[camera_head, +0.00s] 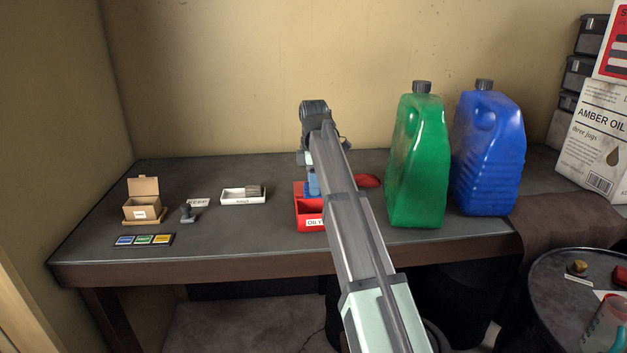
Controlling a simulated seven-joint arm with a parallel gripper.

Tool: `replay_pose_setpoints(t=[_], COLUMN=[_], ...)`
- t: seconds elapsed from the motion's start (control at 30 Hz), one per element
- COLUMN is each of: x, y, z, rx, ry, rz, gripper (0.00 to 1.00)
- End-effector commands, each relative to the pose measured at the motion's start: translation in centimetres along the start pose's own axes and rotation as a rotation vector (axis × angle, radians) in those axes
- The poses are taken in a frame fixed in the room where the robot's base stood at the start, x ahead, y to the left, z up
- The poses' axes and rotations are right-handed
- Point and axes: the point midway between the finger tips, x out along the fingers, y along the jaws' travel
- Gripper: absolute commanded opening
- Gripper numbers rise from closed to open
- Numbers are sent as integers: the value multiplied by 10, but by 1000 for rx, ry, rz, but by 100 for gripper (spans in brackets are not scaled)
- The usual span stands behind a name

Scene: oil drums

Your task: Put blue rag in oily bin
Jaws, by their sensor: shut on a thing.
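The oily bin (310,214) is a small red open box with a white label reading "OILY", standing on the dark table. The blue rag (312,184) shows as a small blue patch at the bin, beneath the end of my arm. My gripper (308,168) is over the bin, shut on the blue rag; its fingertips are mostly hidden by my arm. I cannot tell whether the rag touches the bin's floor. My arm covers the right part of the bin.
A green jug (417,165) and a blue jug (488,155) stand close at the right. A red piece (368,181) lies behind my arm. A white tray (236,197), a stamp (188,213), a cardboard box (142,208) and a colored strip (144,240) sit at the left.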

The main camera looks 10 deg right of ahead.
Motion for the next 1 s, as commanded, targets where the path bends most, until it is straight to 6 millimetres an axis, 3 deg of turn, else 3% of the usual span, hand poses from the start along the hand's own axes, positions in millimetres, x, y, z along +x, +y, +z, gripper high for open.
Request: replay_pose_setpoints(t=[0.7, 1.0], x=[54, 59], y=[0, 0], z=[0, 0], rx=[1, 1], ry=[0, 0], rz=[0, 0], gripper=[6, 6])
